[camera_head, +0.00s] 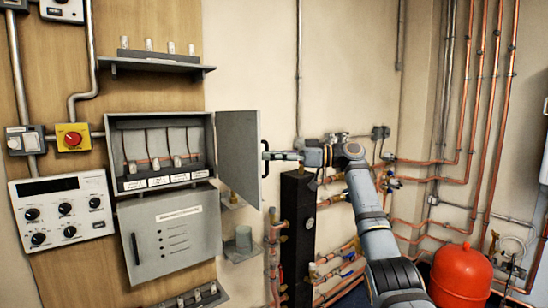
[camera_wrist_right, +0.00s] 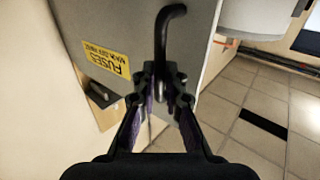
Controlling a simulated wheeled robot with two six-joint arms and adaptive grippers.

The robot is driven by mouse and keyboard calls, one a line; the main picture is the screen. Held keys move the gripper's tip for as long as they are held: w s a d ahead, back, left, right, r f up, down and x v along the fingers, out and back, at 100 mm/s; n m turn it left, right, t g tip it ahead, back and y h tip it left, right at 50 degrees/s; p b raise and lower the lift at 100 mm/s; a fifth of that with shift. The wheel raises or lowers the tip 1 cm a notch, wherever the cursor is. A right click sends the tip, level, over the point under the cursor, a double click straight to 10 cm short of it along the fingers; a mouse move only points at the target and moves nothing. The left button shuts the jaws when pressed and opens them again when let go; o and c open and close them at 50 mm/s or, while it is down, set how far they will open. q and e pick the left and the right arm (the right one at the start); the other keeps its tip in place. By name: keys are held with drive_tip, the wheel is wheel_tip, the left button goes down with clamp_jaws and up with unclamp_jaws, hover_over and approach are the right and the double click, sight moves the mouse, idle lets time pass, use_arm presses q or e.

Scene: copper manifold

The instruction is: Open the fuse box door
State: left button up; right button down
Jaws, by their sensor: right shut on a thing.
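The grey fuse box (camera_head: 162,118) is on the wooden board at left in the head view. Its door (camera_head: 238,150) stands swung out on the right side, and fuses (camera_head: 178,162) show inside. The door has a black handle (camera_head: 266,165) near its outer edge. My right gripper (camera_head: 274,156) is at that handle. In the right wrist view, the door carries a yellow FUSES label (camera_wrist_right: 106,60). There the gripper (camera_wrist_right: 160,80) is shut on the black handle (camera_wrist_right: 163,35). My left gripper is not in view.
A lower grey panel (camera_head: 172,235) and a dial unit (camera_head: 62,210) sit below and left of the box. A black column (camera_head: 297,240) and copper pipes (camera_head: 340,262) stand right of the door. A red tank (camera_head: 462,278) is at lower right.

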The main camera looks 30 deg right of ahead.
drive_tip(key=shift+w+d+r, duration=0.1)
drive_tip(key=shift+r, duration=0.1)
drive_tip(key=c, duration=1.8)
unclamp_jaws()
drive_tip(key=o, duration=0.4)
drive_tip(key=shift+w+a+f, duration=0.2)
drive_tip(key=shift+w+a, duration=0.05)
drive_tip(key=shift+w, duration=0.2)
drive_tip(key=shift+w+a+f, duration=0.15)
drive_tip(key=shift+w+a, duration=0.05)
drive_tip(key=shift+w, duration=0.2)
drive_tip(key=v, duration=1.2)
drive_tip(key=shift+s, duration=0.2)
drive_tip(key=shift+d+r, duration=0.1)
drive_tip(key=shift+d, duration=0.05)
